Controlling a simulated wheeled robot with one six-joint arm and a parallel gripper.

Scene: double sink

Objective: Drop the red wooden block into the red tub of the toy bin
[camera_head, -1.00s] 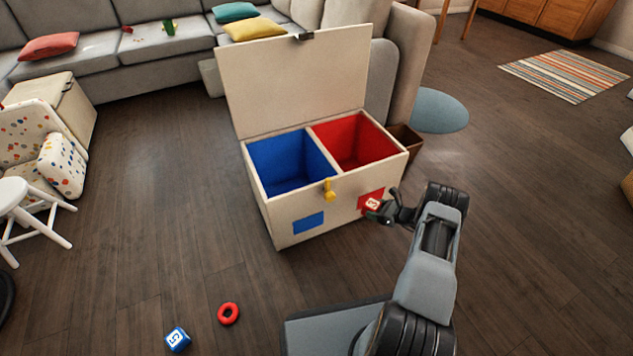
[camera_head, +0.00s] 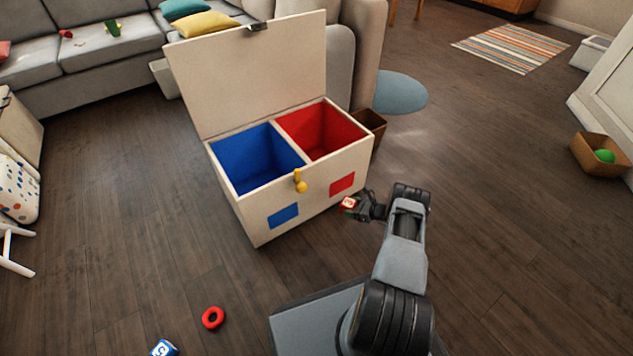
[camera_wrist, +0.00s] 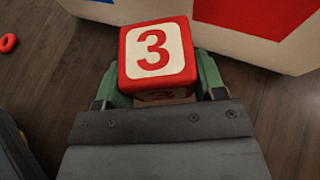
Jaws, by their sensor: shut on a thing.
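The red wooden block (camera_head: 349,204) is held in my gripper (camera_head: 360,206), in front of the right side of the toy bin. In the wrist view the block (camera_wrist: 157,53) shows a cream face with a red 3, clasped between the green finger pads of my gripper (camera_wrist: 157,82). The toy bin (camera_head: 252,216) is a cream box with its lid raised. Its red tub (camera_head: 322,130) is the right compartment and its blue tub (camera_head: 252,158) the left. Both look empty from here. The block is outside the bin, lower than its rim.
A red ring (camera_head: 213,318) and a blue block (camera_head: 164,348) lie on the floor at the front. A brown basket (camera_head: 370,126) stands behind the bin's right side. A box with a green ball (camera_head: 604,156) is at far right. Floor right of the bin is clear.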

